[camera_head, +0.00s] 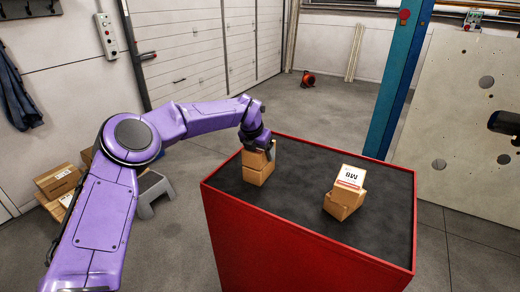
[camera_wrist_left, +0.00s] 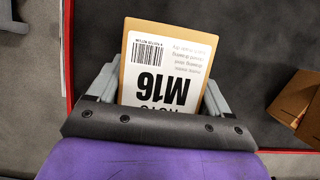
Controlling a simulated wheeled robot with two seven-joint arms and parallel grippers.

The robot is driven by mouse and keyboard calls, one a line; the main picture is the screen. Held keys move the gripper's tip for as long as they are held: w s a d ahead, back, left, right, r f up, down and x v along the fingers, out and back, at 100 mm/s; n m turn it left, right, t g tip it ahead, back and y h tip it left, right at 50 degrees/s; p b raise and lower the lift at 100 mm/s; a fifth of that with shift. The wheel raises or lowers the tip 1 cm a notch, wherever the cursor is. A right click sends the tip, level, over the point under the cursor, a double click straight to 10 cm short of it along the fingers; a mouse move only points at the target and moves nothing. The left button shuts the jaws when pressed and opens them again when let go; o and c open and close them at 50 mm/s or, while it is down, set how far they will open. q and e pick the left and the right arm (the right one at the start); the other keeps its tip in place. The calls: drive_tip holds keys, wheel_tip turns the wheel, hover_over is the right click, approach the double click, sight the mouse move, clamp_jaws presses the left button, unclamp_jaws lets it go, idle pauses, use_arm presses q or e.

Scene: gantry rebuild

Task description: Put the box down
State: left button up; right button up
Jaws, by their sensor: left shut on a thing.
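My left gripper (camera_head: 258,146) is shut on a brown cardboard box (camera_head: 259,159) over the back left part of the red-sided table (camera_head: 290,235). In the left wrist view the box (camera_wrist_left: 125,62) sits between the grey fingers (camera_wrist_left: 160,95), its white label reading M16. In the head view the held box is directly above another brown box (camera_head: 257,176) that stands on the dark table top. I cannot tell whether the two touch; the gripper partly covers the held box. My right gripper is not in view.
Another brown box pile (camera_head: 343,205) with a white M8 label stands right on the table. Bare top lies between the piles. A blue post (camera_head: 398,80) rises behind the table. More boxes (camera_head: 58,180) and a grey step stool (camera_head: 153,192) are on the floor at left.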

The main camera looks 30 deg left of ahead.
use_arm(q)
drive_tip(key=shift+f, duration=0.2)
drive_tip(key=shift+f, duration=0.1)
drive_tip(key=o, duration=1.3)
drive_tip(key=shift+o, duration=0.2)
drive_tip(key=shift+r, duration=0.3)
drive_tip(key=b+v, duration=0.2)
drive_tip(key=v, duration=0.8)
drive_tip(key=shift+s+r+b, duration=0.3)
drive_tip(key=shift+s+b, duration=0.05)
drive_tip(key=shift+b, duration=0.05)
drive_tip(key=shift+s+r, duration=0.1)
drive_tip(key=shift+r, duration=0.35)
